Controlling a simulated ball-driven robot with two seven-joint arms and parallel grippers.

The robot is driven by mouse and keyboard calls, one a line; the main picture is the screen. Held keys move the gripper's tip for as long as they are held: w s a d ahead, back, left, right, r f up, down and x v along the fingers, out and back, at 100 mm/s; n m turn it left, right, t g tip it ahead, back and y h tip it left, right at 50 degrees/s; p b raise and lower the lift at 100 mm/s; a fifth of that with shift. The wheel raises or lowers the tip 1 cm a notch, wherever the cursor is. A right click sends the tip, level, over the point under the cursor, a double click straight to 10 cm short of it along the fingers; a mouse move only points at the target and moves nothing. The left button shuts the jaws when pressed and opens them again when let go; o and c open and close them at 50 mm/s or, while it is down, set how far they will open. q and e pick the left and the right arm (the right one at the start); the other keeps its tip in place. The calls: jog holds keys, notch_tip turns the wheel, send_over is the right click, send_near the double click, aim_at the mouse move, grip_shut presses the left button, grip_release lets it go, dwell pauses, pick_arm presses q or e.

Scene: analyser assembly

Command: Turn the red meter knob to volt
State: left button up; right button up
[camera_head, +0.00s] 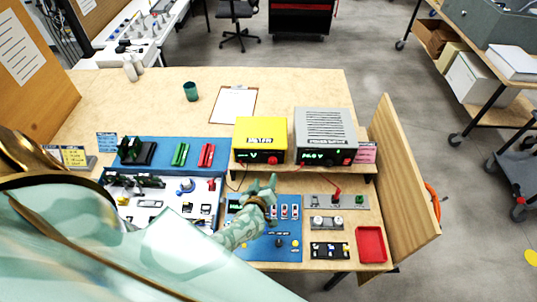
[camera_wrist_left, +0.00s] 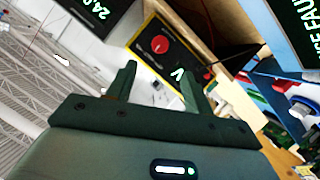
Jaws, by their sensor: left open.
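The yellow meter (camera_head: 260,130) stands on the raised shelf at the back of the bench. Its dark front carries a red knob (camera_head: 273,160) and a display with a green "V". In the left wrist view, the red knob (camera_wrist_left: 161,44) and the green "V" show on the tilted front panel (camera_wrist_left: 147,36). My left gripper (camera_head: 262,182) is in front of and below the meter. Its two fingers (camera_wrist_left: 157,68) are apart with nothing between them, short of the knob. The knob's exact pointer position is too small to read. My right gripper is not in view.
A grey power supply (camera_head: 325,122) with a green readout stands right of the meter. A blue control panel (camera_head: 265,248) lies below my left gripper. A red tray (camera_head: 371,245) is at the front right, beside an upright wooden board (camera_head: 405,180). A clipboard (camera_head: 233,104) lies behind.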

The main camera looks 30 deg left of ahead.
pick_arm(q)
jog(key=p+v, duration=0.2)
jog(key=v, duration=0.3)
jog(key=shift+s+d, duration=0.1)
jog(key=shift+s, duration=0.1)
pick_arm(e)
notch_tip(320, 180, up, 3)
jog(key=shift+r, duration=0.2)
